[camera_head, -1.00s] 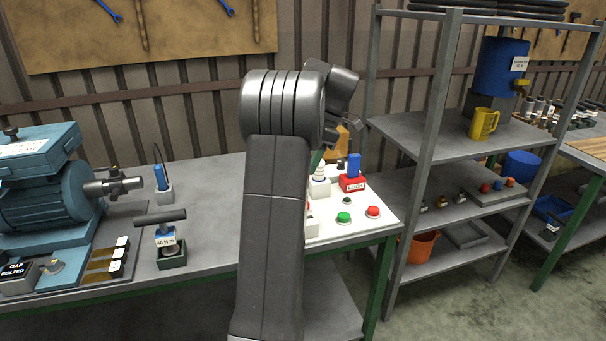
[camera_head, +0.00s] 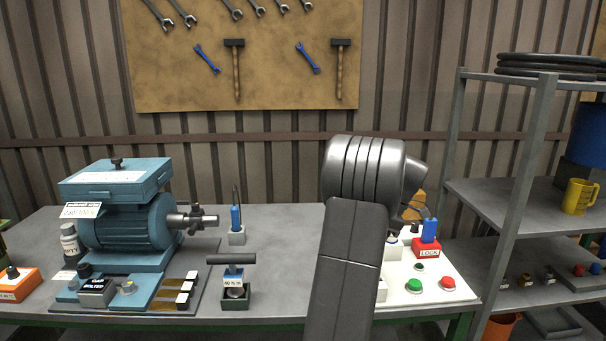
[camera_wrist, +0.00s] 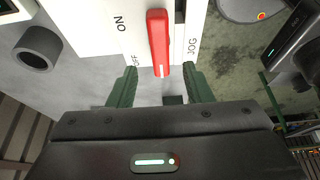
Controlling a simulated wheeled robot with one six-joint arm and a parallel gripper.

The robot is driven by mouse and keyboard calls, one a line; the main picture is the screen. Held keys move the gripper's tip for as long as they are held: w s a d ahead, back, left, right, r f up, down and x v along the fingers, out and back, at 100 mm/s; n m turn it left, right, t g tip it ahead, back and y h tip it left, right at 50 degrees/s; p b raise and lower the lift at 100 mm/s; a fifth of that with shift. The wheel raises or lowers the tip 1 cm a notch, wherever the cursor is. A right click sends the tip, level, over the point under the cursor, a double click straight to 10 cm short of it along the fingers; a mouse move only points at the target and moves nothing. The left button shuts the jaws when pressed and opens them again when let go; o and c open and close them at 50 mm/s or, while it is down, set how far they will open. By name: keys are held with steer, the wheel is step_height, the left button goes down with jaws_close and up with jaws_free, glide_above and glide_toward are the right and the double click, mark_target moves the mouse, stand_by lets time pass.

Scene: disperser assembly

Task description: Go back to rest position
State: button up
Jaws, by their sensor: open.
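My gripper (camera_wrist: 160,88) shows in the wrist view with its two green fingers apart. A red switch handle (camera_wrist: 158,40) on a white panel (camera_wrist: 100,25) marked ON, OFF and JOG lies just beyond the fingers. The handle's near end appears between the fingertips in the picture, and I cannot tell whether they touch it. In the head view my arm stands in front of the white control panel (camera_head: 450,298) and hides part of it; the gripper itself is hidden there. Green (camera_head: 413,286) and red (camera_head: 448,284) buttons and a red LOCK block (camera_head: 427,249) show on the panel.
The blue motor unit (camera_head: 125,220) stands on the grey workbench (camera_head: 290,235) to the left. A torque tool (camera_head: 233,280) stands near the front edge. A shelf rack (camera_head: 510,210) with a yellow jug (camera_head: 579,196) is at the right. Open bench lies left of my arm.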

steer(key=x, duration=0.6)
steer(key=shift+f, duration=0.1)
